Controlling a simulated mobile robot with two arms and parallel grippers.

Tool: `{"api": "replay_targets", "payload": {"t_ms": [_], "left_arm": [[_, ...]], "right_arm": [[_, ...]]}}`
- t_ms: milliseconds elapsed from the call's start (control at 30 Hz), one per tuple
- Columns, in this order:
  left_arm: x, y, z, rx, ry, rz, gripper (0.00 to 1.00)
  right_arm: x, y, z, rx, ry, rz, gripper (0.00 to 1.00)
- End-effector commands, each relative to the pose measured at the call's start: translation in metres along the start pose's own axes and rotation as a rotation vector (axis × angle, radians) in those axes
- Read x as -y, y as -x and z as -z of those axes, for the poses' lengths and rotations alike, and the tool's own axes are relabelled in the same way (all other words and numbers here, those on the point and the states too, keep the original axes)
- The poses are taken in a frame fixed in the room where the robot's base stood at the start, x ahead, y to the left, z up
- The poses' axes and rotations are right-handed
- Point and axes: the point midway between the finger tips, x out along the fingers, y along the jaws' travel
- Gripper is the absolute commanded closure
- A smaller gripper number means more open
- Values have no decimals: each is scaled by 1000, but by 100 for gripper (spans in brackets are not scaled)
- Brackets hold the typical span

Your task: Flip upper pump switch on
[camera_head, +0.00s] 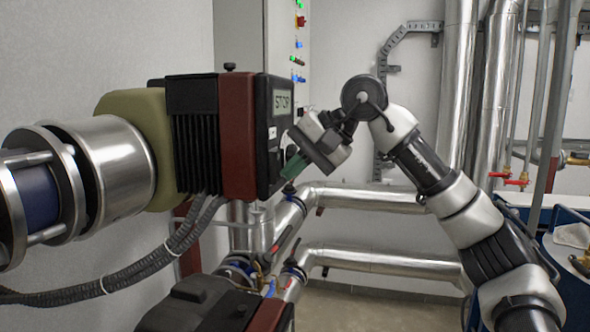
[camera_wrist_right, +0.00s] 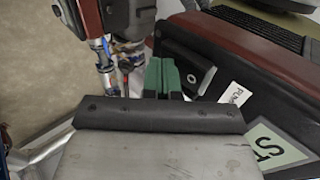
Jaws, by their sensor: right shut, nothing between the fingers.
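The upper pump (camera_head: 238,135) has a black ribbed motor and a dark red housing. In the wrist view, the black switch (camera_wrist_right: 187,62) with a small light round mark sits on that face beside a white label (camera_wrist_right: 235,94). My right gripper (camera_head: 294,164) is at the lower part of the face. Its green fingertips (camera_wrist_right: 163,78) are shut and empty, just left of the switch in the wrist view. I cannot tell whether they touch it. My left gripper is out of view.
A lower pump (camera_head: 215,304) stands beneath. Silver pipes (camera_head: 370,197) run behind and below my right gripper. A control cabinet (camera_head: 283,45) with colored buttons is behind the pump. A black corrugated hose (camera_head: 130,277) hangs at left.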

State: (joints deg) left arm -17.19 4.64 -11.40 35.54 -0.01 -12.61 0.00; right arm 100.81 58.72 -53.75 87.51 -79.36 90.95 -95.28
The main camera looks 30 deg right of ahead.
Motion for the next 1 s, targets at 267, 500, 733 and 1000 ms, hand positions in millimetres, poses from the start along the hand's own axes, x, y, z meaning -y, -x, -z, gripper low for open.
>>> {"api": "replay_targets", "payload": {"t_ms": [267, 500, 733, 1000], "left_arm": [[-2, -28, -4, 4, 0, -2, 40], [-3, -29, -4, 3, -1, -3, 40], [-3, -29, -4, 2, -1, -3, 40], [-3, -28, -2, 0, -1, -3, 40]], "right_arm": [[1, -11, 0, 4, 1, 151, 100], [2, -11, -1, 4, 1, 162, 100], [2, -12, -1, 4, 2, 163, 100], [2, -12, -1, 5, 3, 163, 100]]}}
